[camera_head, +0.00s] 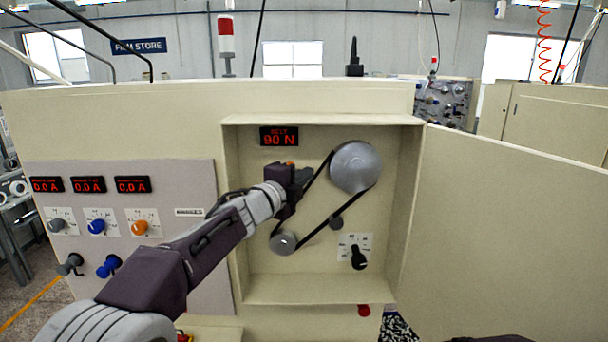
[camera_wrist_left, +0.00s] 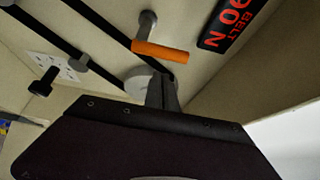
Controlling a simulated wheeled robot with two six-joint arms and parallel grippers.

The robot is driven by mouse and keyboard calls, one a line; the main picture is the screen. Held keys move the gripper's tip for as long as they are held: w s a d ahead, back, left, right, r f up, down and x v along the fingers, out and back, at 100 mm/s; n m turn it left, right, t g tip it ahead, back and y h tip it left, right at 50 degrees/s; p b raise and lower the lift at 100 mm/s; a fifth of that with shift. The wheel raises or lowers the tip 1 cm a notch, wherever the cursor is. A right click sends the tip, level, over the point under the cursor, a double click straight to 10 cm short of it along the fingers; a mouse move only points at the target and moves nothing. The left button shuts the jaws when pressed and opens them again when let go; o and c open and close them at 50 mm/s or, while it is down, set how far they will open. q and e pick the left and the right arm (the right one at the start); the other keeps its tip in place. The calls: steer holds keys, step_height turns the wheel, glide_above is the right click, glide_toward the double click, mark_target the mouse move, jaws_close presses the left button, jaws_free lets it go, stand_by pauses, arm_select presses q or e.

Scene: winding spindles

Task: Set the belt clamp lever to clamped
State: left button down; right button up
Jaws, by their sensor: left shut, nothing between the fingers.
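An orange-handled lever (camera_wrist_left: 160,51) on a grey pivot shows in the left wrist view, just beyond my left gripper's fingers (camera_wrist_left: 162,88). In the head view only a bit of orange (camera_head: 290,163) shows behind the left gripper (camera_head: 303,177), which hides the rest. The left gripper is shut and empty; contact with the lever cannot be told. A black belt (camera_head: 321,231) runs around a large grey pulley (camera_head: 356,166) and a small lower pulley (camera_head: 283,243). I cannot read any mark naming the clamp lever or its positions.
The open box recess (camera_head: 325,290) has side walls around the pulleys. A red display (camera_head: 279,137) reads BELT 90 N. A black knob (camera_head: 358,257) sits on a white plate at lower right. The open door (camera_head: 500,230) stands at right; a knob panel (camera_head: 180,175) is at left.

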arm_select(q)
steer(key=a, duration=0.2)
steer(key=shift+s+a+r, duration=0.1)
steer(key=shift+s+a, duration=0.05)
steer(key=shift+a, duration=0.15)
steer(key=shift+d, duration=0.15)
steer(key=shift+w, duration=0.2)
